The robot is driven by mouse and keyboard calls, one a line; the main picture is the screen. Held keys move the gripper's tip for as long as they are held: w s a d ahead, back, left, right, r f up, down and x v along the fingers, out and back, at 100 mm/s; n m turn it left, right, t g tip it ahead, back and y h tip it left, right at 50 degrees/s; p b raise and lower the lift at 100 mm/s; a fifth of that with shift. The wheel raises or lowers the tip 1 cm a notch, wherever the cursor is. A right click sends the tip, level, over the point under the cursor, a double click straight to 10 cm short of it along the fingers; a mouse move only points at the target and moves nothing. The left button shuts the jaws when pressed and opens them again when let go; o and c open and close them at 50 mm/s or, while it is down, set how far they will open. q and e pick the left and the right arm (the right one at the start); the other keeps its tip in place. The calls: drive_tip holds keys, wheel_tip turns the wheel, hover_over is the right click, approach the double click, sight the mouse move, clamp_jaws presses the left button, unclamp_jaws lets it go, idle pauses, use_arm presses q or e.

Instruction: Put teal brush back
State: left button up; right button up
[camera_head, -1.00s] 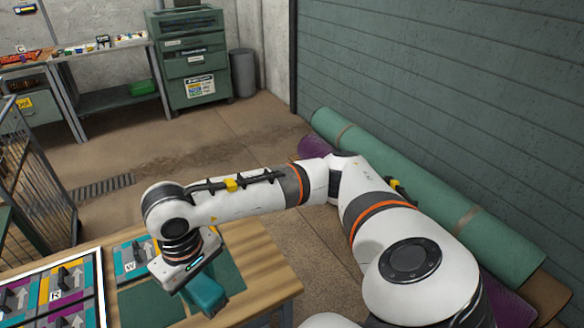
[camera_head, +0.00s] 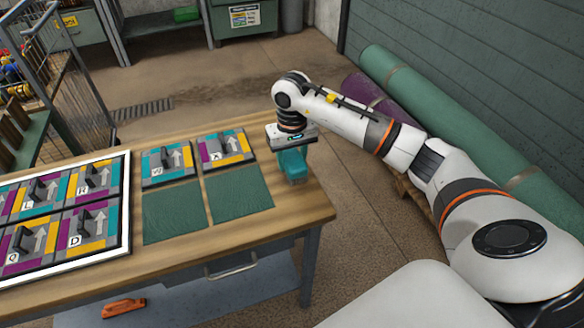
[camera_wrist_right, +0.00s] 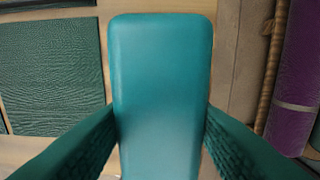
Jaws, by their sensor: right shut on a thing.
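The teal brush (camera_head: 293,164) is in my right gripper (camera_head: 292,150), at the right end of the wooden table, just right of the right green mat. In the right wrist view the brush (camera_wrist_right: 160,90) is a smooth rounded teal block, with my right gripper's two fingers (camera_wrist_right: 160,140) pressed to its sides. Its underside is hidden, and I cannot tell if it touches the tabletop. My left gripper is not in view.
The wooden table (camera_head: 250,222) holds two green mats, the left mat (camera_head: 174,211) and the right mat (camera_head: 237,193). Behind them lie patterned tiles marked W (camera_head: 167,166) and X (camera_head: 219,150). A white-framed board (camera_head: 122,243) with several tiles is at left. Rolled rugs (camera_head: 430,110) lie by the wall.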

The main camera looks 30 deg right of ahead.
sight(292, 156)
wheel_tip(292, 156, down, 3)
drive_tip(key=shift+f, duration=0.4)
drive_tip(key=o, duration=1.1)
drive_tip(key=shift+r+p, duration=0.3)
drive_tip(key=shift+p, duration=0.05)
wheel_tip(292, 156, up, 12)
drive_tip(key=shift+f+b, duration=0.15)
drive_tip(key=shift+b, duration=0.7)
